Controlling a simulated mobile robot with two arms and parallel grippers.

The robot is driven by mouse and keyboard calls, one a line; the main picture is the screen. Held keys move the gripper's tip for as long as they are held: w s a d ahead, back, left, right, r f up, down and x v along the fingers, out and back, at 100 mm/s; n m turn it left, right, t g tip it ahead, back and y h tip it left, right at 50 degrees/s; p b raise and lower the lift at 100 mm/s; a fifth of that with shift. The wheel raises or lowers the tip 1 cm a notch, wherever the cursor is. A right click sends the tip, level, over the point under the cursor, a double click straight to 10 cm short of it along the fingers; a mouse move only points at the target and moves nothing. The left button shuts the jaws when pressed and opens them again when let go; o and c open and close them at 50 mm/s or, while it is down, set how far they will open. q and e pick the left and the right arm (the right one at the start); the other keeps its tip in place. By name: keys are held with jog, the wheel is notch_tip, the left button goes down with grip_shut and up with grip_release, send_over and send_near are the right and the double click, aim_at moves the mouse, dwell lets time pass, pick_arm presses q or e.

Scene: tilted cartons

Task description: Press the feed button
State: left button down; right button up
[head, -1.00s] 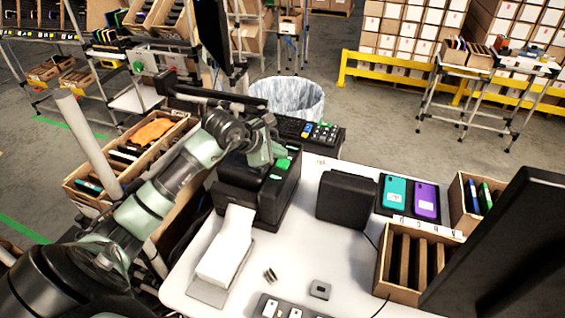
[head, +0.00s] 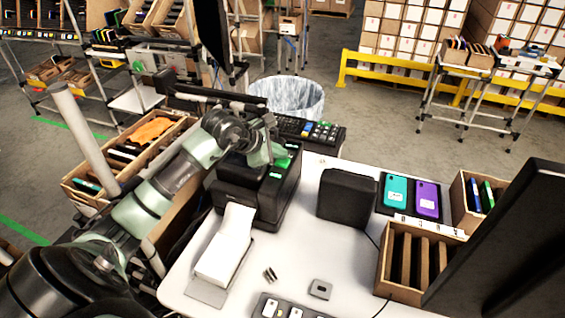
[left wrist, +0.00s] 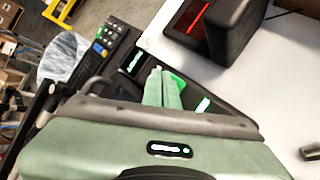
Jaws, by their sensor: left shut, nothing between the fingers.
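A black label printer (head: 283,200) stands at the left back of the white table, with a strip of white labels at its front. A bright green button (head: 283,163) shows on its top; I cannot read whether it is the feed button. My left gripper (head: 268,163) is over the printer top, fingers pointing down beside the green button. In the left wrist view the shut, empty fingers (left wrist: 158,72) overlap the green button (left wrist: 178,82); whether they touch it I cannot tell. A smaller green mark (left wrist: 202,105) lies nearby. My right gripper is out of view.
A black box-shaped device (head: 346,196) stands right of the printer. A keypad (head: 310,130) lies behind it. Teal and purple phones (head: 411,196), a slotted carton (head: 413,262) and a dark monitor (head: 505,250) are on the right.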

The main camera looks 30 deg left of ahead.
aim_at(280, 162)
pick_arm(q)
jog(key=shift+f+b, duration=0.4)
jog(key=shift+b, duration=0.15)
dwell(0.6)
dwell(0.4)
jog(key=shift+r+p, duration=0.3)
jog(key=shift+r, duration=0.55)
jog(key=shift+r+p, duration=1.2)
jog(key=shift+r, duration=1.35)
jog(key=shift+f, duration=0.1)
